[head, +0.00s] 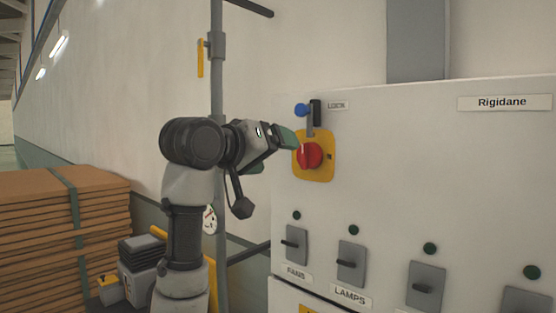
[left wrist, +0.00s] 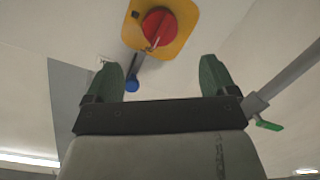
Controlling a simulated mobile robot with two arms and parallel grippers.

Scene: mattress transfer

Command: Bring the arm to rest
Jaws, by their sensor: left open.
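My left gripper (head: 286,138) is raised in front of the white cabinet (head: 400,180), just left of the red rotary switch (head: 309,155) on its yellow plate. In the left wrist view my left gripper (left wrist: 163,75) has its two green fingers wide apart with nothing between them. The red switch (left wrist: 160,27) shows beyond the fingertips there, apart from them. A blue-ended part (head: 301,110) hangs beside a black piece above the switch, next to a LOCK label; its blue end (left wrist: 132,86) also shows in the left wrist view. My right gripper is not in view.
A grey vertical pipe (head: 217,90) with a yellow handle stands behind my left arm. Stacked brown boards (head: 60,220) lie at the lower left. Several lever switches, including FANS (head: 296,245) and LAMPS (head: 350,263), stick out lower on the cabinet.

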